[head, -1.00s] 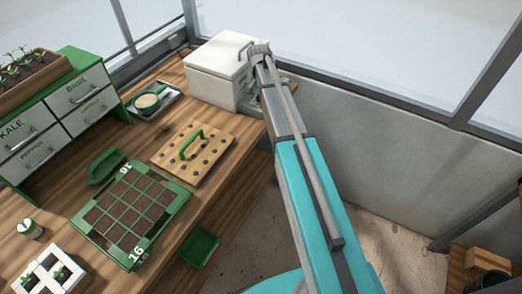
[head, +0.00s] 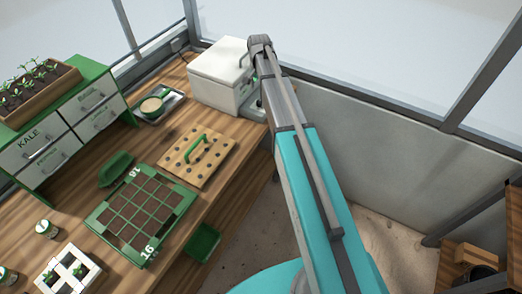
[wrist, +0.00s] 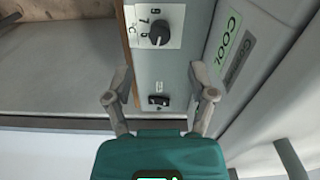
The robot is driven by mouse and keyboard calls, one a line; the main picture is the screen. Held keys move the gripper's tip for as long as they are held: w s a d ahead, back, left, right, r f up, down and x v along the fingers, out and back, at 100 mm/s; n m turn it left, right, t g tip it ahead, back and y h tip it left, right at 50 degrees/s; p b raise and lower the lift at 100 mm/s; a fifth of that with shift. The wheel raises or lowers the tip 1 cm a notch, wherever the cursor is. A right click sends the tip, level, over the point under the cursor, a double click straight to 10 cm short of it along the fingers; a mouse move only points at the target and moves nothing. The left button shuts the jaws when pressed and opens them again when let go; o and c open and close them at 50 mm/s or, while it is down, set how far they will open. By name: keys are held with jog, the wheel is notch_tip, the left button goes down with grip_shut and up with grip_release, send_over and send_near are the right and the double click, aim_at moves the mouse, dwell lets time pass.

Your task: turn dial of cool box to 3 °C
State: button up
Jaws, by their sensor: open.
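The white cool box (head: 215,85) stands at the far end of the wooden bench in the head view. Its black dial (wrist: 159,33) sits on a pale plate with markings, of which a 7 and a C can be made out; the pointer's setting is too small to read surely. My gripper (wrist: 160,85) is open and empty, its two fingers apart below the dial in the wrist picture, not touching it. In the head view my arm hides the dial and most of my gripper.
A small black switch (wrist: 158,102) shows between my fingers in the wrist view. A green COOL label (wrist: 229,37) is to the right.

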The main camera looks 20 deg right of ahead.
aim_at(259, 101)
jog(key=shift+r+p, duration=2.8)
jog(key=shift+r, duration=0.3)
jog(key=s+a+f+n+b, duration=0.1)
jog(key=s+a+n, duration=0.1)
jog(key=s, duration=0.5)
jog(key=s+a+f+n+b, duration=0.1)
jog(key=s+a+n, duration=0.1)
jog(key=s, duration=0.5)
jog(key=s+a+f+n+b, duration=0.2)
jog(key=s+f+n+b, duration=0.2)
jog(key=s+f+b, duration=0.7)
notch_tip(259, 101, down, 3)
jog(key=b, duration=0.3)
jog(key=shift+a+f+t, duration=0.15)
jog(key=shift+t, duration=0.15)
jog(key=shift+s, duration=0.1)
jog(key=s, duration=0.1)
jog(key=s+r, duration=0.1)
jog(key=shift+s, duration=0.35)
